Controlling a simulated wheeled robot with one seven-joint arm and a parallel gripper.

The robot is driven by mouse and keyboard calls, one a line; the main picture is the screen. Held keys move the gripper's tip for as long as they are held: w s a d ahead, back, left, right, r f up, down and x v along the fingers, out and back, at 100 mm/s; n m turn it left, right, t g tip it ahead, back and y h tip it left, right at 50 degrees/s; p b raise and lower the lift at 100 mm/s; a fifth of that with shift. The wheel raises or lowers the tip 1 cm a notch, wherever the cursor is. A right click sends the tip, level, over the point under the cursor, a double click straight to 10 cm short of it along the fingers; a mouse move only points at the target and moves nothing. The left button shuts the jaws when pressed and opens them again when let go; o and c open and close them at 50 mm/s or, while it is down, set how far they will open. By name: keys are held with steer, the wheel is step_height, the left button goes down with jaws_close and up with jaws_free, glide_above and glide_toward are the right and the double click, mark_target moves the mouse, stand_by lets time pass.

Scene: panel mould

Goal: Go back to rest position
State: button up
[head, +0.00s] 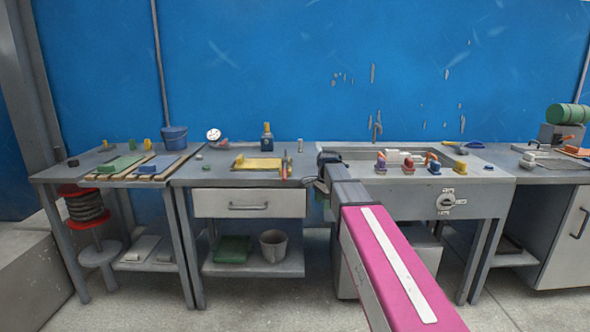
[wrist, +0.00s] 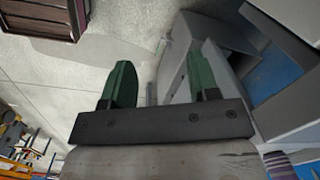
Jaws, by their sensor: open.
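My gripper is open, with two green fingers apart and nothing between them, in the wrist view (wrist: 160,85). In the head view my pink and grey arm reaches forward toward the benches, its far end (head: 326,160) near the front edge between the middle bench and the sink bench. The fingers cannot be made out there. In the wrist view the floor and a pale grey cabinet-like surface lie beyond the fingers.
The left bench (head: 52,172) holds green and blue blocks on boards and a blue bucket (head: 173,137). The middle bench has a yellow tray (head: 257,164), a blue bottle (head: 267,137) and a drawer (head: 249,204). The sink bench (head: 490,178) carries several small coloured items. Open floor lies in front.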

steer(key=s+d+f+n, duration=0.4)
steer(key=s+f+n, duration=0.2)
steer(key=s+f, duration=0.5)
steer(key=s+d+f+n, duration=0.3)
steer(key=s+f+n, duration=0.3)
steer(key=s+f, duration=0.4)
steer(key=s, duration=0.4)
steer(key=shift+d+f+n+h, duration=0.3)
steer(key=shift+d+f+n, duration=0.1)
steer(key=shift+s, duration=0.1)
